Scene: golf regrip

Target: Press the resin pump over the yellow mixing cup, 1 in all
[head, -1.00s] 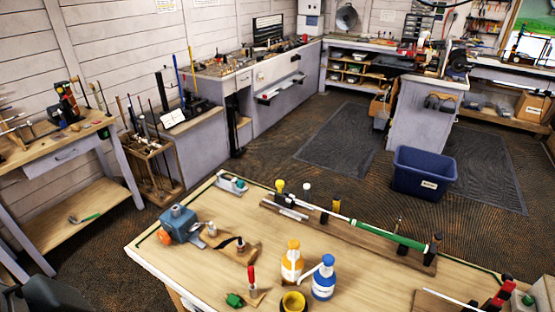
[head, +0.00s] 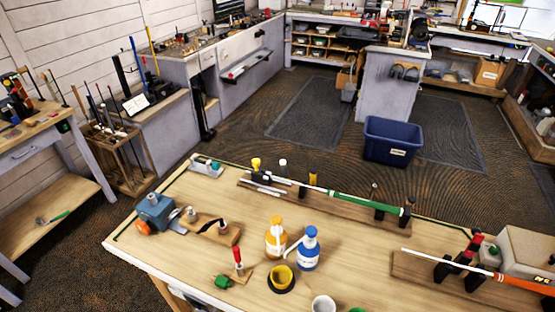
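The yellow mixing cup (head: 282,277) stands upright in a dark round base near the front middle of the workbench. Two pump bottles stand just behind it. One is orange and white (head: 276,241); the other is blue and white (head: 308,251), with a white spout pointing left. Their labels are too small to read, so I cannot tell which holds resin. The cup's inside is partly visible; its contents are unclear. Neither gripper shows in the head view.
A red-handled tool on a small wooden block (head: 238,262), a green piece (head: 222,282) and a white cup (head: 323,305) are nearby. A green-gripped club (head: 352,202) lies behind the bottles. A blue vise (head: 154,211) stands left, an orange-gripped club (head: 520,285) lies right.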

